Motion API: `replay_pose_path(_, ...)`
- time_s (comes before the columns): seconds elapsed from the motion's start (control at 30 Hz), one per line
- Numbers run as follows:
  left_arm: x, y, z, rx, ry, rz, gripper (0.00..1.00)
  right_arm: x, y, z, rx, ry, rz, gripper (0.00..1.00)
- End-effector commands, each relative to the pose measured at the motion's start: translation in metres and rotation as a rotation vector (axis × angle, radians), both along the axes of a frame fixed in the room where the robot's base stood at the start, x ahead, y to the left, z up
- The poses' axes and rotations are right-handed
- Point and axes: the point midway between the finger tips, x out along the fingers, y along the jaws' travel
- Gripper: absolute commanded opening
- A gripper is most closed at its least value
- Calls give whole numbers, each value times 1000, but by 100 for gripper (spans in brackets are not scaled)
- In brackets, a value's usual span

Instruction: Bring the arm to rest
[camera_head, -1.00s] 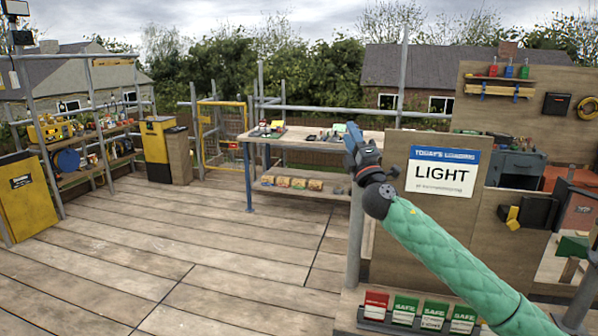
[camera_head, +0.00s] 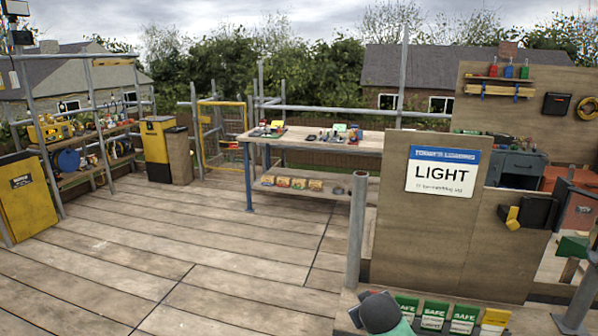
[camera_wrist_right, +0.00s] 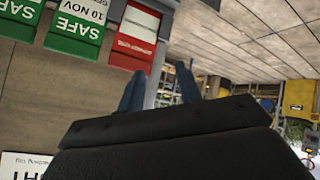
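My right arm's wrist (camera_head: 380,312), dark grey with a bit of green sleeve, shows low at the bottom edge of the head view, in front of the card rack. Its fingers cannot be made out there. In the right wrist view the two blue fingertips of my right gripper (camera_wrist_right: 160,88) stand apart with nothing seen between them. The LIGHT loading sign (camera_head: 441,171) hangs on the wooden panel above and to the right of the wrist. My left gripper is not in view.
Green SAFE cards (camera_head: 434,313) stand right of the wrist; a red card (camera_wrist_right: 137,38) is close to the fingers in the wrist view. A grey scaffold post (camera_head: 357,230) rises just behind the wrist. The plank deck (camera_head: 200,240) at left is clear.

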Motion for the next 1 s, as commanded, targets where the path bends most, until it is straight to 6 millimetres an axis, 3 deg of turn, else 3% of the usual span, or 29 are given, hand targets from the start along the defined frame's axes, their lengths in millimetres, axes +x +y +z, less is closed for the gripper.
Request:
replay_pose_path(0.1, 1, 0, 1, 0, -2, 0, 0, -34, 7, -43, 70, 80, 0, 35)
replay_pose_path(0.57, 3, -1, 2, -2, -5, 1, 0, -171, 10, -181, 221, 341, -82, 35)
replay_pose_path(0.8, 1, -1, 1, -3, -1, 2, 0, -260, 13, -249, 263, 493, -136, 35)
replay_pose_path(1.0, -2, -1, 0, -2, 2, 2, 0, -341, 23, -295, 284, 621, -163, 35)
